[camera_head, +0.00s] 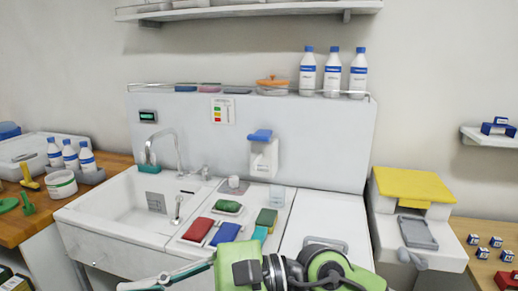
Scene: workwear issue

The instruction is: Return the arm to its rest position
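One of my arms, green and black, crosses the bottom edge in front of the sink unit. It seems to come in from the right, so I take it as my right arm. Its gripper (165,278) points left, with thin grey and teal fingers low in front of the basin. The frame's lower edge cuts it off, and I cannot tell whether the fingers are open or shut. I see nothing held in it. My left gripper is not in view.
The white sink unit (105,222) stands close behind the arm. Red, blue and green pads lie on its drainboard, below a soap dispenser (264,158). A yellow-topped machine (415,187) stands right. Bottles (70,156) stand on the left wooden counter.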

